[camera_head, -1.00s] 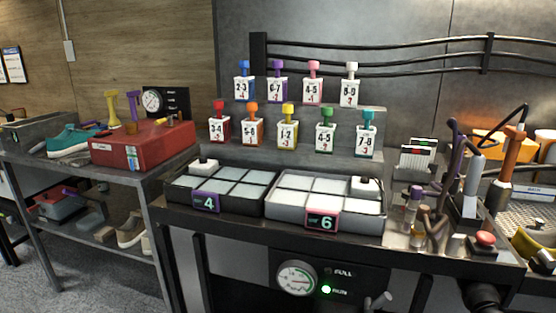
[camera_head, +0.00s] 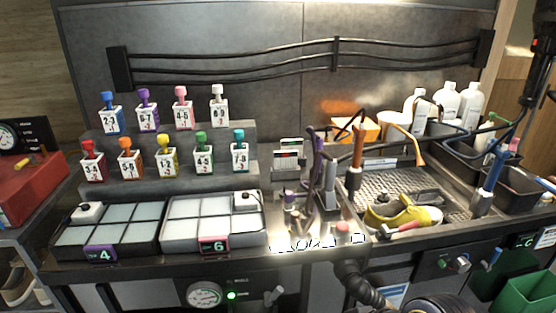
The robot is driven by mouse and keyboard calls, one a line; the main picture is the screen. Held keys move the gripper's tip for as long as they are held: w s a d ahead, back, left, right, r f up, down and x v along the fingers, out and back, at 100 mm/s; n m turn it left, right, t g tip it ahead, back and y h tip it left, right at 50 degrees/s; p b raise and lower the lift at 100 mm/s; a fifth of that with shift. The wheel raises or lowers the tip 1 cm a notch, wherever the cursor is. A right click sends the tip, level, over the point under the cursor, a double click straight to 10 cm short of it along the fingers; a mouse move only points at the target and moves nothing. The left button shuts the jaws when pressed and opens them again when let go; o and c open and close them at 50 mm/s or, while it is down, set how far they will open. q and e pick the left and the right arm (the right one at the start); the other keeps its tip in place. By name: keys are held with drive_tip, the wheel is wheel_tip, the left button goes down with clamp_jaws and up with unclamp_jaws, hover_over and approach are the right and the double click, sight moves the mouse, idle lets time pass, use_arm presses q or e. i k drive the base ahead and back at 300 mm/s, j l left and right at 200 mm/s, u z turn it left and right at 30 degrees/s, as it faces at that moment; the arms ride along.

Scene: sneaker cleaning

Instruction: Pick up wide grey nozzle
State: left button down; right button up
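A grey nozzle-like tool (camera_head: 330,174) stands upright in a holder on the bench, right of the two trays. It looks like the wide grey nozzle, but it is small and its tip shape is not clear. A purple tool (camera_head: 317,157) stands close to its left, and an orange-brown handled tool (camera_head: 358,147) stands to its right.
Two sectioned trays, marked 4 (camera_head: 150,245) and 6 (camera_head: 240,240), sit left of the tools. A yellow shoe (camera_head: 405,216) lies on a perforated sink tray to the right. White bottles (camera_head: 447,100) stand behind. A red button (camera_head: 342,227) is at the front edge.

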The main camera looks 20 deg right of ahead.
sight(328, 193)
drive_tip(key=z, duration=1.15)
